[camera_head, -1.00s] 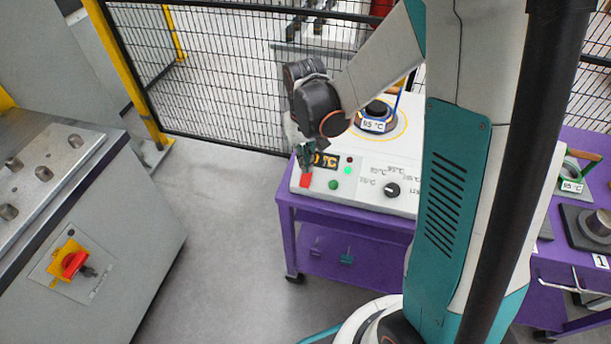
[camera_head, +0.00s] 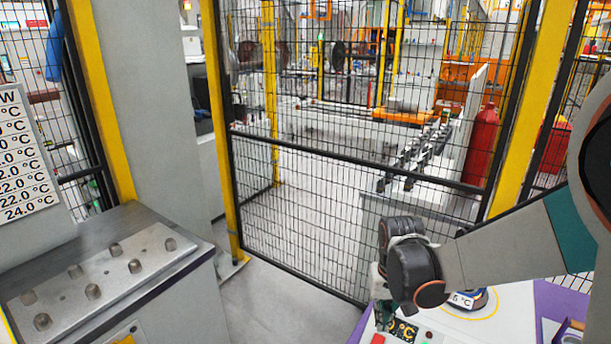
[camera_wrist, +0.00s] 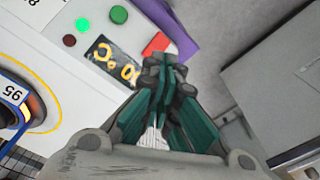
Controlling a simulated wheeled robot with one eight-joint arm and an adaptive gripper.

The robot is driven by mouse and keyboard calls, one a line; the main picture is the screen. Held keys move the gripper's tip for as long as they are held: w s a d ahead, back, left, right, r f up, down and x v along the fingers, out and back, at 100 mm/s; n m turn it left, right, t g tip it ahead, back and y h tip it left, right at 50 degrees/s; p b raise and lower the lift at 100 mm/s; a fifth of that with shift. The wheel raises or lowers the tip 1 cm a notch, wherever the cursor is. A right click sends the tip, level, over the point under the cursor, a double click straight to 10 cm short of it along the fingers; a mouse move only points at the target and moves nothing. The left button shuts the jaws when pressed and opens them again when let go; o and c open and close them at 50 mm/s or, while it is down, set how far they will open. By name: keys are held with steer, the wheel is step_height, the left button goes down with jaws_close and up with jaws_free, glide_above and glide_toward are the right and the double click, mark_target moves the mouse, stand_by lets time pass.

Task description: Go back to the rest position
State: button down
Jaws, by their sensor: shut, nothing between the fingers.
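My gripper (camera_head: 384,318) shows at the lower middle of the head view, over the front left corner of the white heater panel (camera_head: 505,325). The wrist view also shows my gripper (camera_wrist: 163,62), with its dark green fingers closed together and nothing between them. The fingertips are beside the red button (camera_wrist: 156,44) and the purple cart edge (camera_wrist: 187,48); whether they touch the button I cannot tell. My wrist and forearm reach in from the right in the head view.
A mesh fence (camera_head: 300,210) stands behind. A grey cabinet with metal pegs (camera_head: 110,270) is at left. Floor between cabinet and cart is clear.

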steer(key=s+r+n+t, duration=0.1)
steer(key=s+r+t, duration=0.5)
steer(key=s+r, duration=0.8)
steer(key=shift+s+r+t, duration=0.25)
steer(key=shift+r+t, duration=0.1)
steer(key=shift+t, duration=0.05)
steer(key=shift+n, duration=0.3)
steer(key=w+a+f+n+g, duration=0.1)
steer(key=w+f+n+g, duration=0.2)
steer(key=n, duration=1.1)
steer(key=w+a+f+n+g, duration=0.1)
steer(key=w+f+n+g, duration=0.3)
steer(key=w+f+n, duration=0.4)
steer(key=shift+w+a+n+g+b, duration=0.15)
steer(key=shift+w+n+g+b, duration=0.25)
steer(key=shift+n, duration=2.8)
steer(key=shift+f, duration=0.1)
